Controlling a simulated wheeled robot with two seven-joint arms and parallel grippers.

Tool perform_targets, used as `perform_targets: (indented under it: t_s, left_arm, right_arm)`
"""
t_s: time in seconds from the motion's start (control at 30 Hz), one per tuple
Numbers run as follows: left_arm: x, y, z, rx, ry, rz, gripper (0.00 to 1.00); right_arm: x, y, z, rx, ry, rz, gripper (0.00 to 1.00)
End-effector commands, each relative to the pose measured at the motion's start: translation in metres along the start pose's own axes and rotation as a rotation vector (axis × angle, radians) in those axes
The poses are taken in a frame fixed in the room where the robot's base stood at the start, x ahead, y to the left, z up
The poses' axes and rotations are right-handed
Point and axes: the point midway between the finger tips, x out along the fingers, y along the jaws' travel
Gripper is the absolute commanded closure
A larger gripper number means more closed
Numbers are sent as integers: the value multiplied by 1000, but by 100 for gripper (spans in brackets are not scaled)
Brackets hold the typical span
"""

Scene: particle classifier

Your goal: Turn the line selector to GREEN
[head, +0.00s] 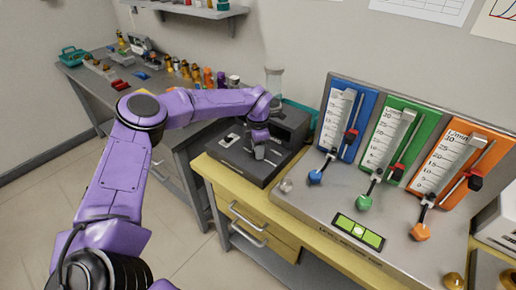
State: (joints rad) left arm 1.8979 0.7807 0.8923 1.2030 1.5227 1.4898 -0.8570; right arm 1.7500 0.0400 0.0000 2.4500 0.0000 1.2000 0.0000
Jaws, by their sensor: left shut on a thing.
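My left gripper (262,151) points down over the flat top of a black device (236,162) on the yellow bench. It is shut on a small part there, which the fingers mostly hide. I cannot tell for certain whether this part is the line selector or which way it is turned. A small display (358,231) on the metal panel shows green. The blue flow meter (345,120), green flow meter (397,138) and orange flow meter (457,165) stand upright behind it, each with a knob in front. My right gripper is not in view.
A small silvery knob (286,185) is at the metal panel's left end. A grey side bench (90,82) at the back left holds bottles and small items. The floor (40,205) at left is clear.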

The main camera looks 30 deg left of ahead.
Motion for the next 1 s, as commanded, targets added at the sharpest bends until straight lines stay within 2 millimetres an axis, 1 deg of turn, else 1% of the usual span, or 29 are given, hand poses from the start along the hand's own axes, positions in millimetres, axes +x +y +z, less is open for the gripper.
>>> perform_targets:
  t_s: [0.23,0.63,0.67,0.7,0.73,1.0]
  left_arm:
    - [-2,1,1,46,-4,4,95]
    - [-2,1,1,52,-4,4,95]
    - [-2,1,1,52,-4,4,61]
    - [-2,1,1,52,-4,4,48]
    - [-2,1,1,52,-4,4,39]
    - [-1,0,0,51,-2,2,39]
  right_arm:
    - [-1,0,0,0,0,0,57]
    - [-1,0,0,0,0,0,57]
    - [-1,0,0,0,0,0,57]
    - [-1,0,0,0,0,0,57]
    - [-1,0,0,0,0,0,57]
    - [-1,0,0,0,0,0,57]
